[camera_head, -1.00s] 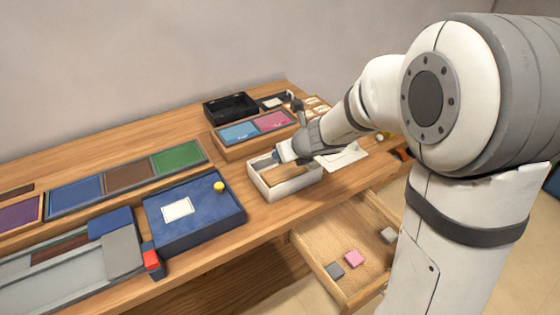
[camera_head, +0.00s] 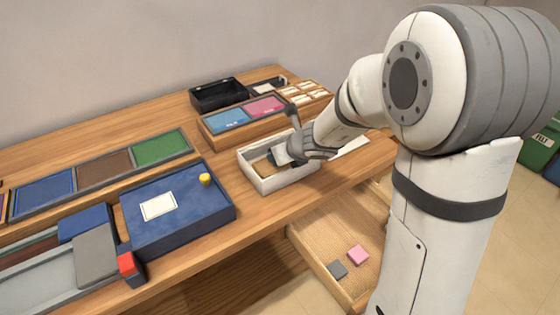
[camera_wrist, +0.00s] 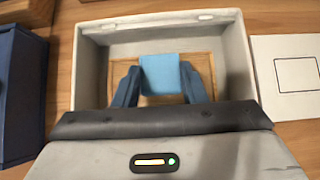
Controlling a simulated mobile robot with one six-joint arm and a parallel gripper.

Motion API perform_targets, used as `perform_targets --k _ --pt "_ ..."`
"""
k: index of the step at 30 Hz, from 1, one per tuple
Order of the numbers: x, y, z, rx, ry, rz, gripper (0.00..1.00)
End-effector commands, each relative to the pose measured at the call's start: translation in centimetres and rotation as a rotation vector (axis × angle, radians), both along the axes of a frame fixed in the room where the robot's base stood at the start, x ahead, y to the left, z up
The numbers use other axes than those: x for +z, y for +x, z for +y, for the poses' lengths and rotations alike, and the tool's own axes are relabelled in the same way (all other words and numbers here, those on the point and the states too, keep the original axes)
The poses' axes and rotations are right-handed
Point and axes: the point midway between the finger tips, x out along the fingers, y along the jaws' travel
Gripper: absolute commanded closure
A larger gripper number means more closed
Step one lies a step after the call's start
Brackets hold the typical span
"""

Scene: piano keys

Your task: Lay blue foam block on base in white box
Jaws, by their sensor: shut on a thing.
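The blue foam block (camera_wrist: 160,74) is light blue and sits between the two dark blue fingers of my gripper (camera_wrist: 158,82) in the wrist view. My gripper is shut on it. The block is over the inside of the white box (camera_wrist: 88,70). A tan wooden base (camera_wrist: 205,65) shows on the box floor around the block. I cannot tell whether the block touches the base. In the head view, my gripper (camera_head: 281,154) reaches into or over the white box (camera_head: 262,185), and its hand hides most of the block.
A white card (camera_wrist: 290,95) with a drawn rectangle lies right of the box. A dark blue tray (camera_head: 200,218) with a yellow knob stands left of the box. An open drawer (camera_head: 340,235) below holds a grey and a pink block. Pink and blue panels (camera_head: 265,105) stand behind.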

Motion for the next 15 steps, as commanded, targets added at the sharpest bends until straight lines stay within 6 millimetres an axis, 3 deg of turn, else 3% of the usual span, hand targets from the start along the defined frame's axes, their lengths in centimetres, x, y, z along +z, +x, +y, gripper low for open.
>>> perform_targets --k 1,13,14,15 --pt "-0.70 -0.01 0.02 -0.001 0.001 0.001 0.83" --pt "-0.99 0.00 0.07 0.000 0.001 -0.001 0.83" --pt "-0.88 0.00 0.08 0.000 0.001 -0.001 0.60" --pt "-0.81 0.00 0.08 0.000 0.001 -0.001 0.57"
